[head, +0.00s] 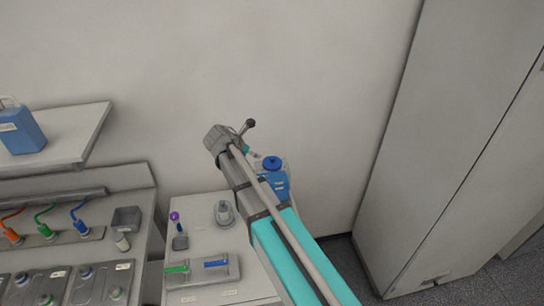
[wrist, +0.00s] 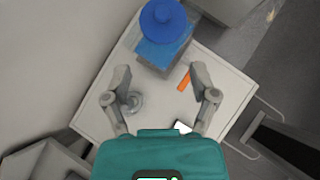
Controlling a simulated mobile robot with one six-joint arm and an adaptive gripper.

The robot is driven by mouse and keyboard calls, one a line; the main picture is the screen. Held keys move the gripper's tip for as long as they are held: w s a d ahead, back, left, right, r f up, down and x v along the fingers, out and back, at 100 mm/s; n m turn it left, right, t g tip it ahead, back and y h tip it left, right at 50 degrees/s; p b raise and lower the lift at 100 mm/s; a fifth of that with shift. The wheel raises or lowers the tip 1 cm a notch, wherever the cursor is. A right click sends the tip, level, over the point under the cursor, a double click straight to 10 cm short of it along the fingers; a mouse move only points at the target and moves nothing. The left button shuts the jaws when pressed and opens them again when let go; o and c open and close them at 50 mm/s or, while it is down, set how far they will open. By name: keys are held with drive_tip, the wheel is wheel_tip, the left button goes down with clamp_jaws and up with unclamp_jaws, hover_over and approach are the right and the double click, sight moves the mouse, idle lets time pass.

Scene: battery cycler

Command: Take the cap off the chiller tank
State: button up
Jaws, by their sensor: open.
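The chiller tank shows as a blue body (head: 278,186) with a round blue cap (head: 272,163) on top, partly behind my arm in the head view. In the wrist view the cap (wrist: 162,18) is at the top edge, cut off a little, with the blue tank (wrist: 165,52) below it. My gripper (wrist: 159,76) is open and empty, its two fingers spread below the tank in the picture. The cap is beyond the fingertips, not between them.
The tank stands on a white cabinet top (head: 207,254), with a clear glass vessel (head: 224,213), a purple-topped item (head: 178,228) and a tray with green and blue handles (head: 202,271). An orange strip (wrist: 184,80) lies near the tank. A tall grey cabinet (head: 440,150) stands right.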

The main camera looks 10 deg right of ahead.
sight(271, 158)
idle(0.4)
drive_tip(key=b+x, duration=0.5)
drive_tip(key=x, duration=0.2)
drive_tip(key=shift+w+d+f+b, duration=0.1)
drive_tip(key=shift+w+f+b, duration=0.1)
drive_tip(key=shift+b, duration=0.1)
drive_tip(key=shift+w+d+f, duration=0.15)
drive_tip(key=shift+d+f, duration=0.1)
drive_tip(key=shift+d, duration=0.1)
drive_tip(key=shift+b, duration=0.35)
drive_tip(key=shift+d+b+x, duration=0.15)
drive_tip(key=shift+b+x, duration=0.65)
drive_tip(key=shift+x, duration=0.5)
drive_tip(key=shift+d+b+x, duration=0.15)
drive_tip(key=shift+b+x, duration=0.65)
drive_tip(key=shift+x, duration=0.55)
drive_tip(key=shift+r, duration=0.2)
drive_tip(key=c, duration=0.9)
